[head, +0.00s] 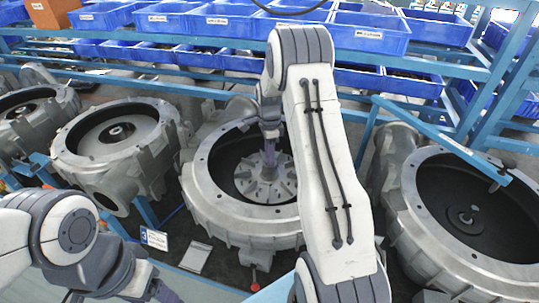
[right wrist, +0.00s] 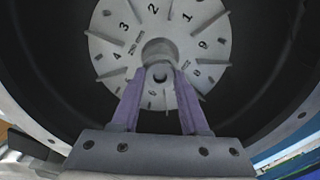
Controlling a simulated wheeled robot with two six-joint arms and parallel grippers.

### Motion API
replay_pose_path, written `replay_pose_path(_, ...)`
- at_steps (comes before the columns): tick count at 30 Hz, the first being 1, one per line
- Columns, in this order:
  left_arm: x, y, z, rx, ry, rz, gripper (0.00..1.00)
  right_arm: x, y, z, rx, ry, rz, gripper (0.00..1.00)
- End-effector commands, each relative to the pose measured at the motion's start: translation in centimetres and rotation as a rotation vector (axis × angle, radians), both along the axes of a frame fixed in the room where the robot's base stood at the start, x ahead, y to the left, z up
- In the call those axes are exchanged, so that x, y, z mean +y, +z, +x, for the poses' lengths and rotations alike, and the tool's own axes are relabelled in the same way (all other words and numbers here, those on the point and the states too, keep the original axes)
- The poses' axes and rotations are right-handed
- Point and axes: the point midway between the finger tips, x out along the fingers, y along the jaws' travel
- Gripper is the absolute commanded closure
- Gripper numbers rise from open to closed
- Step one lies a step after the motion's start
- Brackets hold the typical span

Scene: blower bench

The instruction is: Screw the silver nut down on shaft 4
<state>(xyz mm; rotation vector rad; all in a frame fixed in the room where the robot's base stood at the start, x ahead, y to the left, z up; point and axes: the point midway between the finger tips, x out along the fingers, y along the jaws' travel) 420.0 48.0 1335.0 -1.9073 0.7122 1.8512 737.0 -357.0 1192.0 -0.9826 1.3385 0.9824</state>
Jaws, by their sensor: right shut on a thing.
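My right gripper (head: 270,152) reaches down into the middle blower housing (head: 262,222), over the finned grey impeller (head: 262,190). In the right wrist view, its two purple fingers (right wrist: 160,78) are shut on the silver nut (right wrist: 160,74) at the hub of the numbered impeller (right wrist: 125,48). The nut is small and partly hidden by the fingertips. I cannot tell how far down the shaft it sits. My left gripper (head: 160,292) is low at the bottom edge of the head view, partly cut off, and its jaws are unclear.
Other housings stand to the left (head: 105,165) and right (head: 440,245), with bare shafts inside. A small numbered sign (head: 153,238) and a white card (head: 195,257) are in front of the middle housing. Blue bins (head: 215,22) fill the shelves behind.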

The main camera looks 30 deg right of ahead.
Motion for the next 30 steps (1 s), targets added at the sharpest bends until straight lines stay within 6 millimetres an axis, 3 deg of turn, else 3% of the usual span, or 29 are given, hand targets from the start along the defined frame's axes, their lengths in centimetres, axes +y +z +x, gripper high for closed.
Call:
replay_pose_path(12,0.0,-0.02,0.0,0.0,0.0,0.0,0.3,-0.02,-0.04,0.02,-0.001,-0.6,0.001,1.0)
replay_pose_path(21,0.0,-0.02,0.0,0.0,0.0,0.0,0.3,-0.02,-0.03,0.02,-0.001,-0.653,0.001,1.0)
replay_pose_path(22,0.0,-0.02,0.0,0.0,0.0,0.0,0.3,-0.02,-0.04,0.02,-0.001,-0.653,0.001,0.55)
replay_pose_path(23,0.0,-0.03,0.0,0.0,0.0,0.0,0.3,-0.02,-0.04,0.02,-0.001,-0.652,0.001,0.46)
replay_pose_path(30,0.0,-0.02,0.0,0.0,0.0,0.0,0.3,-0.01,-0.03,0.01,-0.001,-0.65,0.001,0.46)
